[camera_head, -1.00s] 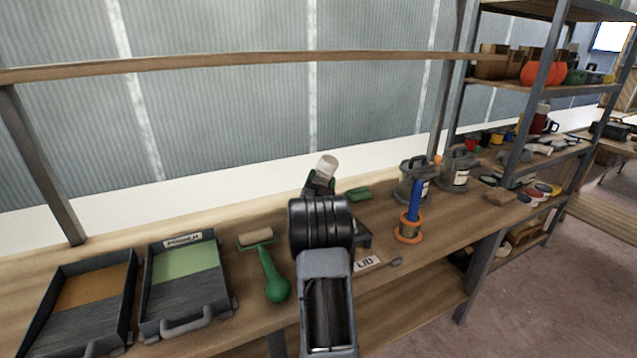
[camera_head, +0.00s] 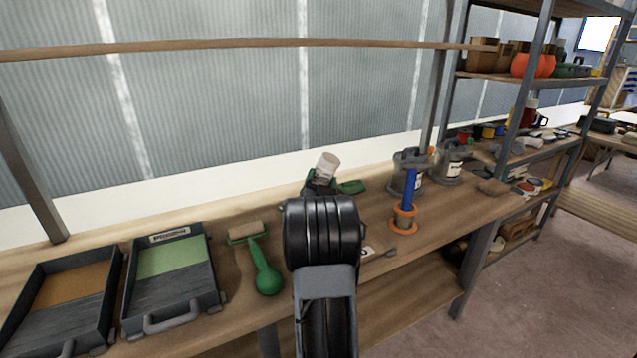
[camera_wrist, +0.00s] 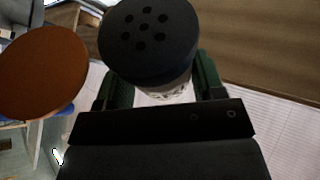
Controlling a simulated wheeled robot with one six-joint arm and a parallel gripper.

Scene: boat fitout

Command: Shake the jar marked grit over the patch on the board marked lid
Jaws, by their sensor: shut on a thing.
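My gripper (camera_head: 321,182) is shut on a pale jar (camera_head: 328,163), held tilted above the bench at the picture's middle. In the wrist view, the jar's dark round lid with several holes (camera_wrist: 148,40) faces the camera, between the green fingers of my gripper (camera_wrist: 163,83). No mark on the jar is readable.
Two dark trays, one with orange-brown (camera_head: 68,287) and one with green (camera_head: 172,259), lie left. A green-handled roller (camera_head: 264,272) lies beside them. An orange-brown disc (camera_wrist: 42,72) shows in the wrist view.

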